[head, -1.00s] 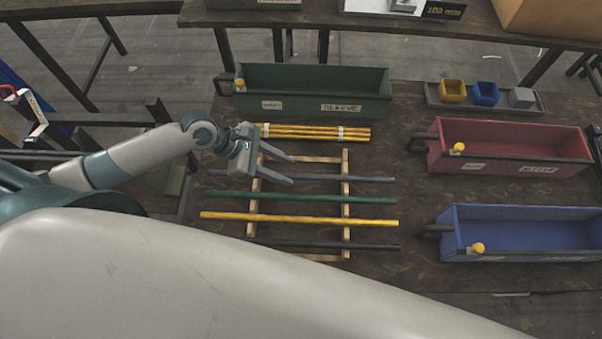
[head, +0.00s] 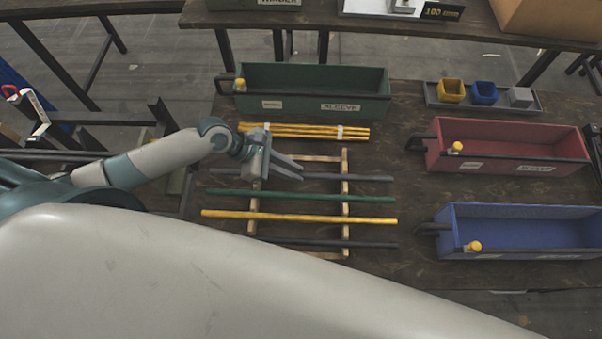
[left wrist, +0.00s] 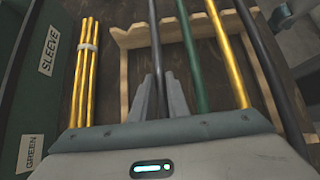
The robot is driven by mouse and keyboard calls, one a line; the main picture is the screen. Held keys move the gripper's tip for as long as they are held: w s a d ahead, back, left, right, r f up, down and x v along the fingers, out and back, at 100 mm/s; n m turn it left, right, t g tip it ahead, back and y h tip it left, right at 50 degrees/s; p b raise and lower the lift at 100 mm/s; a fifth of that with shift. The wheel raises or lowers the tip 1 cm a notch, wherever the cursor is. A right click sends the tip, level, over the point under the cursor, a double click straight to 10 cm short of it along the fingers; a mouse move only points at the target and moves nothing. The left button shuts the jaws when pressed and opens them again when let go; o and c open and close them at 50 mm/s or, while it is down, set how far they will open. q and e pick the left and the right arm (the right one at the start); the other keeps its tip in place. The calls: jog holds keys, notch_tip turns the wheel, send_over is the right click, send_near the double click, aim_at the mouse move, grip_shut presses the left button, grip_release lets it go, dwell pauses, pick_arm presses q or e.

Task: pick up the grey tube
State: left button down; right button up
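The grey tube (head: 365,178) lies across the wooden rack (head: 345,190), the rearmost of the tubes there. My left gripper (head: 298,170) is over its middle-left part, with its fingers close together. In the left wrist view, the grey tube (left wrist: 155,40) runs between the two fingers (left wrist: 160,90), which are shut on it. The part inside the grip is mostly hidden. The tube still appears to be at rack height. My right gripper is not in view.
A green tube (head: 310,196), a yellow tube (head: 300,216) and a dark tube (head: 330,244) lie on the rack. Bundled yellow rods (head: 305,132) lie behind it. A green bin (head: 310,90) stands at the back, with red (head: 510,150) and blue (head: 530,235) bins on the right.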

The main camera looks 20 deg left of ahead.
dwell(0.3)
pick_arm(q)
jog(key=shift+r, duration=0.9)
jog(key=r, duration=0.1)
jog(key=r+b, duration=0.1)
jog(key=shift+d+r, duration=0.3)
jog(key=d+r+b, duration=0.1)
jog(key=d+r, duration=0.2)
jog(key=d, duration=0.2)
jog(key=w+d+r+b, duration=0.1)
jog(key=d+r, duration=0.2)
jog(key=d, duration=0.3)
jog(key=shift+r, duration=0.3)
jog(key=shift+w, duration=0.1)
jog(key=w+a+n+t+b, duration=0.1)
jog(key=a+n+b, duration=0.1)
jog(key=a, duration=0.6)
jog(key=w+a+f+n+t+y+b, duration=0.1)
jog(key=w+a+n+b, duration=0.1)
jog(key=a, duration=0.6)
jog(key=shift+a+t+b, duration=0.3)
jog(key=shift+t+b, duration=0.1)
jog(key=shift+b, duration=0.05)
